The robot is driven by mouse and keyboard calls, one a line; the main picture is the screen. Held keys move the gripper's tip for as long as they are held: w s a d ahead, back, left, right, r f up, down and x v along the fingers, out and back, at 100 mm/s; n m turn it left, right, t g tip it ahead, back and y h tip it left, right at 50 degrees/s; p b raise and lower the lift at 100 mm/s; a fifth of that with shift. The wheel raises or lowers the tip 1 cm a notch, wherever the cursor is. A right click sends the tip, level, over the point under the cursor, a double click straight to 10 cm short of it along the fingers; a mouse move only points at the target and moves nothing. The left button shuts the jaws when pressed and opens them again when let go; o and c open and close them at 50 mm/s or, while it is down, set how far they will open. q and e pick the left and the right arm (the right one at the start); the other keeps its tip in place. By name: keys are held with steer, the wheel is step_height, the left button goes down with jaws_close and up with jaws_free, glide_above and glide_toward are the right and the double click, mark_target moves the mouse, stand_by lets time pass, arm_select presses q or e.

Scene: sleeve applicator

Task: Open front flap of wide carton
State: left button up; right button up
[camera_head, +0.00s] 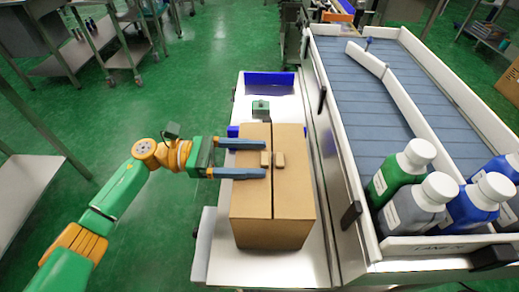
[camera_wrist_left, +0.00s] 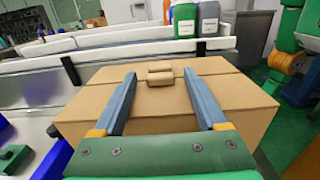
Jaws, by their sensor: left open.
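The wide carton (camera_head: 252,214) is a brown box on a white bench, its top closed with a seam running front to back. Two small tan blocks sit on top, a left one (camera_head: 265,159) and a right one (camera_head: 279,160), one each side of the seam. My left gripper (camera_head: 264,159) reaches in from the left over the top, open. Its fingers lie either side of the left block, apart from it; the left wrist view shows gaps on both sides of the near block (camera_wrist_left: 160,80). I cannot tell the fingertips' exact height. My right gripper is not in view.
A conveyor (camera_head: 365,110) with white side walls runs along the carton's right. Several bottles (camera_head: 410,165) stand at its near end. A small green device (camera_head: 261,108) and a blue bin (camera_head: 269,80) are behind the carton. Green floor is open on the left.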

arm_select(q)
steer(key=shift+d, duration=0.65)
steer(key=shift+a, duration=0.1)
jaws_close()
steer(key=shift+f, duration=0.1)
stand_by(0.8)
